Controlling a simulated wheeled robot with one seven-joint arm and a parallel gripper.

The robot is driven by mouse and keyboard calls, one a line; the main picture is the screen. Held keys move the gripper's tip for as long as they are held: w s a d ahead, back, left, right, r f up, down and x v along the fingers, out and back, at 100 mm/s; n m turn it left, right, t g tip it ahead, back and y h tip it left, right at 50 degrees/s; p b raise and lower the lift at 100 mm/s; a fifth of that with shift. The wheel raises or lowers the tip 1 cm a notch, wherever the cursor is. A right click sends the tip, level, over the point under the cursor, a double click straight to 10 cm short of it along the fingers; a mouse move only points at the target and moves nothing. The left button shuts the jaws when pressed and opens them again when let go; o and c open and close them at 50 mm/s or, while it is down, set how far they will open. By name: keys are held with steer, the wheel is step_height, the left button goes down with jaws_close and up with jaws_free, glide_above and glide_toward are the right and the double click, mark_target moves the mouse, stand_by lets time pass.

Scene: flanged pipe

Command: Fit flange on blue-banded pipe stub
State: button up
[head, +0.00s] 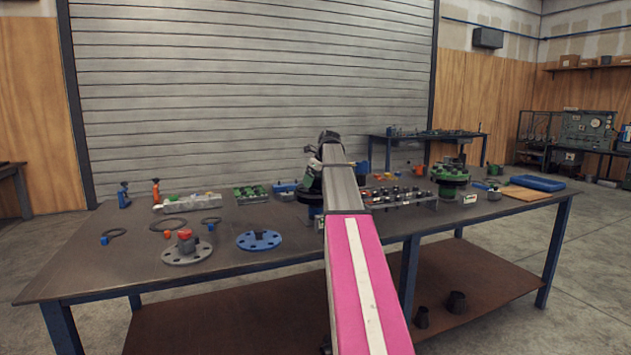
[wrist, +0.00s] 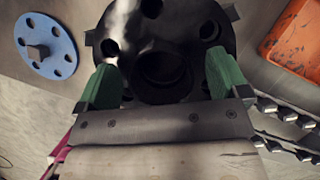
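A blue flange (head: 270,241) with a dark square block on its middle lies flat on the table, left of my arm; the wrist view shows it at upper left (wrist: 62,50). A grey flange (head: 172,256) with a red-topped block lies further left. A dark stand with a blue band (head: 315,212), seemingly the pipe stub, is partly hidden behind my arm. In the wrist view, a black flanged piece with bolt holes and a round bore (wrist: 208,30) fills the middle. My gripper (wrist: 165,82) is over it, its green fingers wide apart, with no visible grip on anything.
An orange-red tray (wrist: 295,40) is at the right of the wrist view. A green flanged stand (head: 452,178) and blue tray (head: 538,183) are to the right on the table. Black rings (head: 113,233) and racks of small parts surround the flanges.

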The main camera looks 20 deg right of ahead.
steer(key=w+v, duration=0.1)
steer(key=v, duration=0.8)
steer(key=w+a+r+v, duration=0.1)
steer(key=w+v, duration=0.1)
steer(key=v, duration=0.8)
steer(key=shift+a+r, duration=0.25)
steer(key=shift+a, duration=0.1)
stand_by(0.5)
